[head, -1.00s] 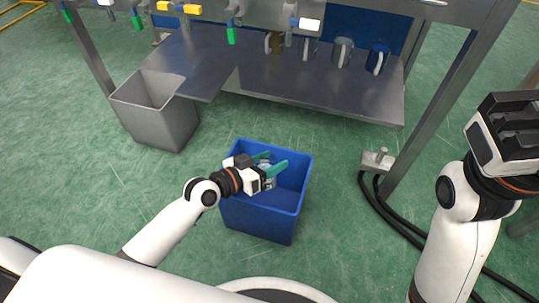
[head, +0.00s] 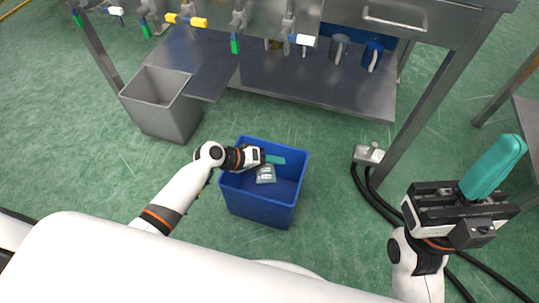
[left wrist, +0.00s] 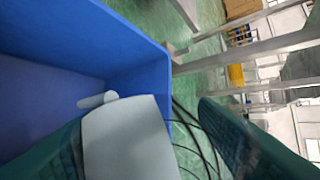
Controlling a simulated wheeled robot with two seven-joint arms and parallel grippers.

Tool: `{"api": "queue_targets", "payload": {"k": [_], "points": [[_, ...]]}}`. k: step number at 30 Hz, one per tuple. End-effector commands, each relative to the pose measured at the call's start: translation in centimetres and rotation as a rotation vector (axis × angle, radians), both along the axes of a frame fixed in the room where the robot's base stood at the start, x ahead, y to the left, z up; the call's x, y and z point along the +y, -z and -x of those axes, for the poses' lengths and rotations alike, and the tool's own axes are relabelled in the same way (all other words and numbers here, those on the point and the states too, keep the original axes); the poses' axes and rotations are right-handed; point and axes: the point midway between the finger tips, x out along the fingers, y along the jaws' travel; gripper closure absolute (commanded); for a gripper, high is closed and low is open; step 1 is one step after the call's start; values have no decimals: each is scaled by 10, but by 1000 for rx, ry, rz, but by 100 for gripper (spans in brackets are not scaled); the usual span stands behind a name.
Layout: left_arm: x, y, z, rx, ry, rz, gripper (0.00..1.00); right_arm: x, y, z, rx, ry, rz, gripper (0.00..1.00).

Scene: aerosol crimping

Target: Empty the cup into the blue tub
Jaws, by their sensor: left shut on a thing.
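The blue tub (head: 262,208) stands on the floor in the middle of the head view, with its top open. My left gripper (head: 274,160) is over the tub's opening, its teal fingers pointing right. It is shut on a pale grey cup (head: 265,175), which appears tipped over inside the tub's outline. The left wrist view shows the cup's pale side (left wrist: 128,140) and its small handle (left wrist: 98,100) beside the tub's blue wall (left wrist: 135,60). The cup's mouth and any contents cannot be made out. My right gripper (head: 492,168) is at the far right, away from the tub, its fingers seen edge-on.
A grey bin (head: 160,115) stands left of the tub. A foot pedal (head: 368,154) with black hoses lies to the right.

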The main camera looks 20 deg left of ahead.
Motion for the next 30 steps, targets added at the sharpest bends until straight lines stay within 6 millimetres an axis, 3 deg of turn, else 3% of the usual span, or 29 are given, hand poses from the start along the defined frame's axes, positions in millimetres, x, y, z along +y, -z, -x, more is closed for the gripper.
{"api": "queue_targets", "payload": {"k": [8,16,30], "points": [[2,17,-6,240,-1,91,71,0,2,1,8,0,-1,100],[4,15,-12,485,0,182,71,-1,3,3,19,-2,-3,100],[4,13,-13,529,-1,199,71,0,3,3,18,-2,-2,100]]}}
